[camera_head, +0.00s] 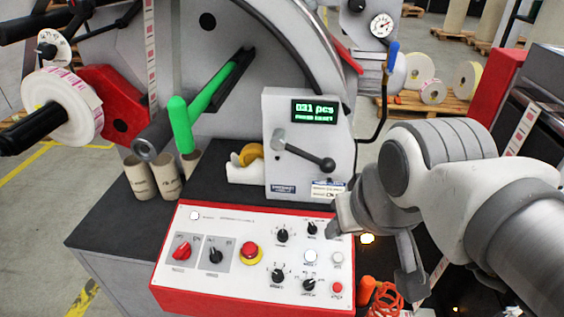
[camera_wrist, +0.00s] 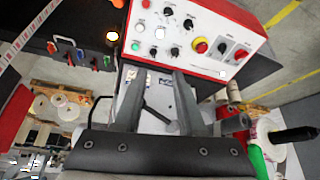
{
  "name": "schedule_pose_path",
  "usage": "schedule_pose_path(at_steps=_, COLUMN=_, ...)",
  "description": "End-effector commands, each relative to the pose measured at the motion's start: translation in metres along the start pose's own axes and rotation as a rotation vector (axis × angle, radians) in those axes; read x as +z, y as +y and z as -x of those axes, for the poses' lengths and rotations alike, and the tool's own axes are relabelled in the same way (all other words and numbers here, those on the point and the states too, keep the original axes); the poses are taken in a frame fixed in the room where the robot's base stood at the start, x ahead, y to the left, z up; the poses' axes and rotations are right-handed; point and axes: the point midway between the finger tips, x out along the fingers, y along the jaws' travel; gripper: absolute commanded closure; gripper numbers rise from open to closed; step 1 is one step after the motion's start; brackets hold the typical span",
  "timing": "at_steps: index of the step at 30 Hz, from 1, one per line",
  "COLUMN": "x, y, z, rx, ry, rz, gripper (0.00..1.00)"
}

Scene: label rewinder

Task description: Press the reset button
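The control panel (camera_head: 215,287) is a white face in a red housing, low in the head view; it also shows upside down in the wrist view (camera_wrist: 215,22). Its right side has two pale round buttons, one larger (camera_head: 310,256) and one smaller (camera_head: 337,257), and a small red button (camera_head: 337,287). A red mushroom button on yellow (camera_head: 250,253) sits near the middle. The labels are too small to tell which is the reset button. My gripper (camera_head: 373,255) is over the panel's right edge, its fingers apart and empty. The wrist view shows the gap between the fingers (camera_wrist: 156,74).
The counter box (camera_head: 280,175) behind the panel has a lit green display (camera_head: 315,111) and a black lever. A glowing orange lamp (camera_head: 367,239) and an orange coiled cable (camera_head: 385,300) are right of the panel. Cardboard cores (camera_head: 140,178) stand at its back left.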

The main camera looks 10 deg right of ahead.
Motion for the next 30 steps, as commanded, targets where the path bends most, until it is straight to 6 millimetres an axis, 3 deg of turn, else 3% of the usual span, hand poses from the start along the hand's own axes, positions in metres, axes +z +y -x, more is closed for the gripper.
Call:
schedule_pose_path(at_steps=1, x=0.0, y=0.0, z=0.0, rx=0.0, ry=0.0, rz=0.0, gripper=0.72)
schedule_pose_path(at_steps=6, x=0.0, y=0.0, z=0.0, rx=0.0, ry=0.0, rz=0.0, gripper=1.0)
schedule_pose_path(at_steps=30, x=0.0, y=0.0, z=0.0, rx=0.0, ry=0.0, rz=0.0, gripper=1.0)
